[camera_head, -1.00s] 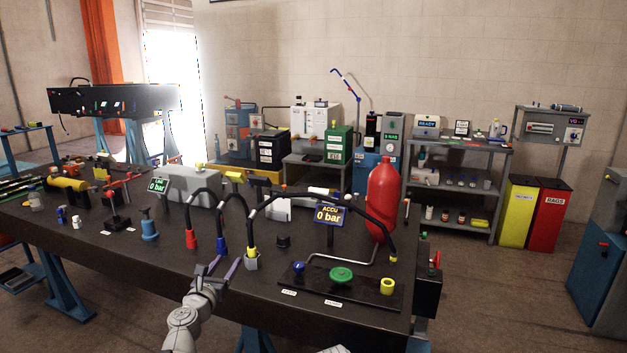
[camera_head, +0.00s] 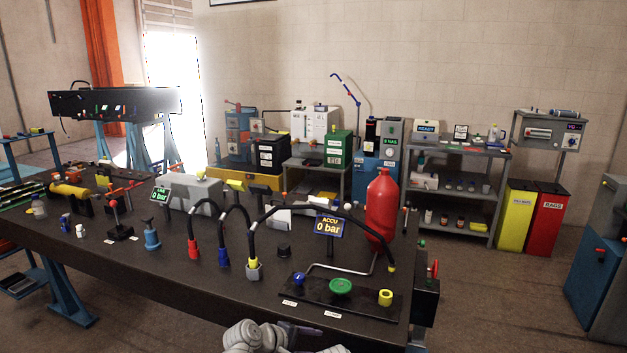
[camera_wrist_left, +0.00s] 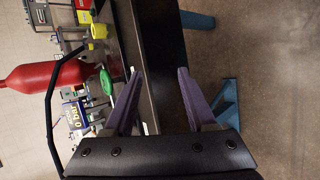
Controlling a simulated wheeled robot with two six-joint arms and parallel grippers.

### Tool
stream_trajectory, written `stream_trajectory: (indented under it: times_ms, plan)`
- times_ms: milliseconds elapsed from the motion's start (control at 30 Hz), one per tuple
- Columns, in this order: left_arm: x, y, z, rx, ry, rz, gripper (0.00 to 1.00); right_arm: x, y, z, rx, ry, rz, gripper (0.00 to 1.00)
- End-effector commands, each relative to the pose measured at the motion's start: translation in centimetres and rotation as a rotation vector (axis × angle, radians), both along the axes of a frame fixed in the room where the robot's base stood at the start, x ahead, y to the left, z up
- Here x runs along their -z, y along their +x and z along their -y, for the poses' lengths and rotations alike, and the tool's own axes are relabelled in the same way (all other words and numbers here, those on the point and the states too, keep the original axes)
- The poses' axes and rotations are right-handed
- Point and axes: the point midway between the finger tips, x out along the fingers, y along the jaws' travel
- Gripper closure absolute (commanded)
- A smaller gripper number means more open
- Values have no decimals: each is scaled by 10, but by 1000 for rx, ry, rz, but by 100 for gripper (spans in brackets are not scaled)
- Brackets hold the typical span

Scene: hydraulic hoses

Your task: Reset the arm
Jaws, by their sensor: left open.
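My left arm shows at the bottom centre of the head view, folded in close to me. Its gripper (camera_head: 298,331) is at the near edge of the table and is mostly cut off or hidden behind the arm. In the left wrist view the two purple fingers (camera_wrist_left: 158,76) stand apart with nothing between them. They point past the dark side of the table toward the floor. My right gripper is not in view.
The black table (camera_head: 130,262) carries hoses with red, blue and yellow ends, a red accumulator (camera_head: 382,205), and a green handwheel (camera_head: 340,287) on a black plate. The ACCU display (camera_head: 331,226) reads 0 bar. Shelves and bins stand behind.

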Motion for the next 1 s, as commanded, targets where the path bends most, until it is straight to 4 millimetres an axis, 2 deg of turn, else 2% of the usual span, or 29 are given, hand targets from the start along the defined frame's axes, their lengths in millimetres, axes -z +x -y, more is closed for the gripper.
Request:
stream_trajectory:
  times_ms: [33,67,100,200,300,400,600,1000]
  plan:
    - [5,-30,11,160,157,3,44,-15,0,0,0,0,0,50]
    - [13,-46,12,258,253,4,44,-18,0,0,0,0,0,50]
    - [22,-67,11,385,374,1,44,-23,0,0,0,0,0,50]
    - [35,-110,-2,677,629,-22,44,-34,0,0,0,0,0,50]
    - [38,-141,-20,909,817,-62,44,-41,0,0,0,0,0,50]
    - [36,-161,-37,1067,938,-104,44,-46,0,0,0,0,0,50]
    - [32,-175,-52,1193,1029,-146,44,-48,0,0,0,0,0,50]
    - [33,-174,-52,1194,1030,-146,44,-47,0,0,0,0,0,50]
